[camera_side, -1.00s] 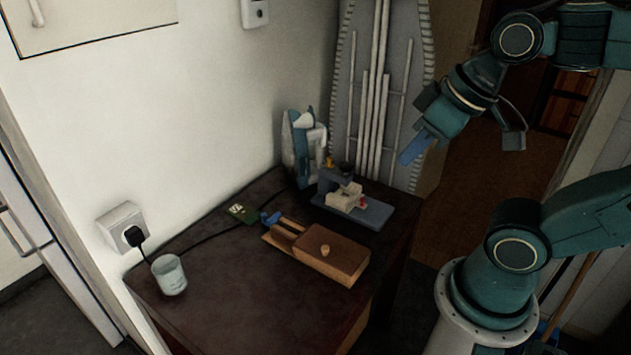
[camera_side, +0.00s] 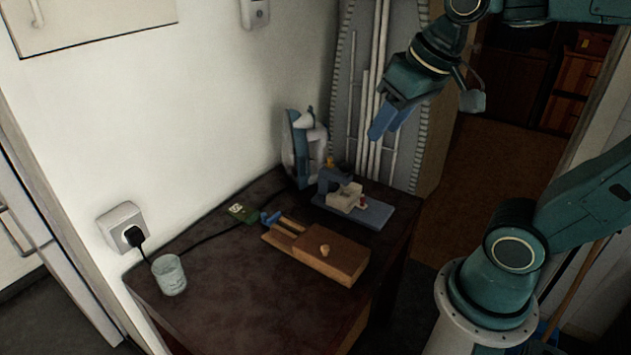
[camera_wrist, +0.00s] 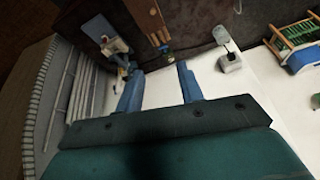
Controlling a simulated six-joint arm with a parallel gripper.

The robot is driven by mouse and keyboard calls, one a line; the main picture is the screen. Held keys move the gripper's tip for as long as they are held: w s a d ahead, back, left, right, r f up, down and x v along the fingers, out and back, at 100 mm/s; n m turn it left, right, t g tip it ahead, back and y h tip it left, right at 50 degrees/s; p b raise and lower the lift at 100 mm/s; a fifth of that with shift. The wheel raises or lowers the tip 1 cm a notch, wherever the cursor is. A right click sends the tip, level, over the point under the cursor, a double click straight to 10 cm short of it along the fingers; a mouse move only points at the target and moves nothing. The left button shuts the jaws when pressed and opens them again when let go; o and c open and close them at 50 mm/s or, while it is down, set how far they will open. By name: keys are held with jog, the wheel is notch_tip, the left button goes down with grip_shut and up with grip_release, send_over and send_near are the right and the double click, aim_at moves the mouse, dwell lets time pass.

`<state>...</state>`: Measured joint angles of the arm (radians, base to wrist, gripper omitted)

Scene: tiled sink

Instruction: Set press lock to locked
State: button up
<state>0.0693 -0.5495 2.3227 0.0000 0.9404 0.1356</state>
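A small blue-grey press (camera_side: 335,181) with a cream block and a small red part stands on a flat base near the table's back right corner.
On the dark table (camera_side: 225,275) are a wooden box with a knob (camera_side: 345,262), a glass (camera_side: 170,276), a green card (camera_side: 243,213) and a teal-and-white iron (camera_side: 302,150). A cord runs to the wall socket (camera_side: 122,227). An ironing board (camera_side: 347,75) leans behind.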

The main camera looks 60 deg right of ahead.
jog(key=w+d+r+m+g, duration=0.2)
jog(key=w+d+m, duration=0.35)
jog(key=w, duration=0.55)
jog(key=m+g, duration=0.3)
jog(key=m, duration=0.7)
send_over(330, 158)
notch_tip(330, 158, down, 18)
jog(key=shift+r, duration=0.25)
jog(key=shift+a, duration=0.1)
notch_tip(330, 158, down, 14)
jog(key=shift+r, duration=0.1)
grip_shut()
